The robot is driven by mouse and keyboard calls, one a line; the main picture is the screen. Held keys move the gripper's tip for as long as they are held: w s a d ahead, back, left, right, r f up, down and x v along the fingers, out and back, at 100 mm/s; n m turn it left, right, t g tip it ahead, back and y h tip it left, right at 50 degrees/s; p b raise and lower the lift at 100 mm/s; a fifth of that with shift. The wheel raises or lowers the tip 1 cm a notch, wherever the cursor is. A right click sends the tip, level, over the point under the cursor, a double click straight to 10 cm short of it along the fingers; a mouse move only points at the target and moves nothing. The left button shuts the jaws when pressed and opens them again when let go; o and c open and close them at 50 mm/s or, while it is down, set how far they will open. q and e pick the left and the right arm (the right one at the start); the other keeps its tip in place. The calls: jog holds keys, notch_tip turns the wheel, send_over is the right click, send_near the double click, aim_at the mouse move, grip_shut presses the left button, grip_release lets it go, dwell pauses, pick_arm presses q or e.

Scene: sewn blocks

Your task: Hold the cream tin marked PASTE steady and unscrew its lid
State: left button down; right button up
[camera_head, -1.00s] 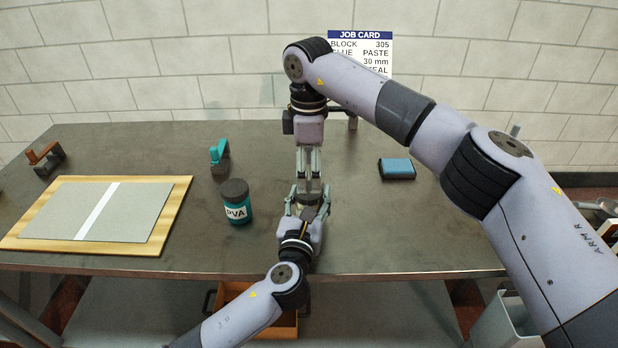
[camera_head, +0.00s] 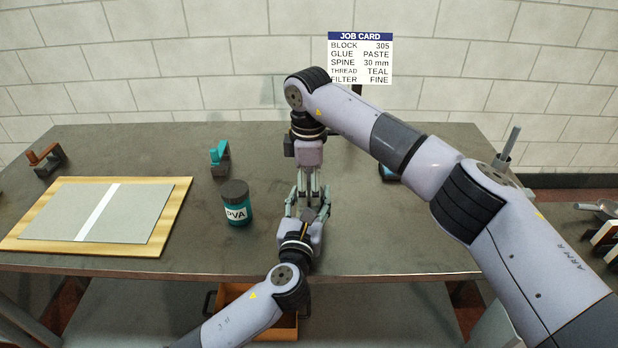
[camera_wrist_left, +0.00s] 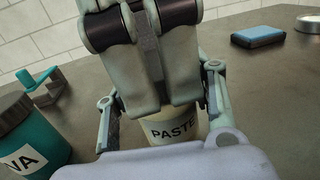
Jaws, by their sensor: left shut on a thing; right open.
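The cream tin marked PASTE (camera_wrist_left: 172,130) stands on the table in the left wrist view. My left gripper (camera_head: 307,205) is shut on it, one finger on each side. My right gripper (camera_wrist_left: 158,100) points down from above, its open fingers in front of the tin's top in the left wrist view. They hide the lid, so I cannot tell whether they touch it. In the head view the two grippers meet and hide most of the tin.
A teal PVA jar (camera_head: 237,203) with a dark lid stands left of the grippers. Behind it is a teal clamp-like tool (camera_head: 220,158). A board with a grey sheet (camera_head: 180,200) lies far left. A blue block (camera_wrist_left: 258,36) lies to the right, partly behind my right arm in the head view.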

jog(key=shift+c, duration=0.3)
jog(key=c, duration=0.9)
jog(key=o, duration=1.2)
jog(key=shift+r, duration=2.25)
pick_arm(q)
jog(key=c, duration=0.6)
grip_release()
jog(key=shift+c, duration=0.2)
jog(key=shift+s, duration=0.1)
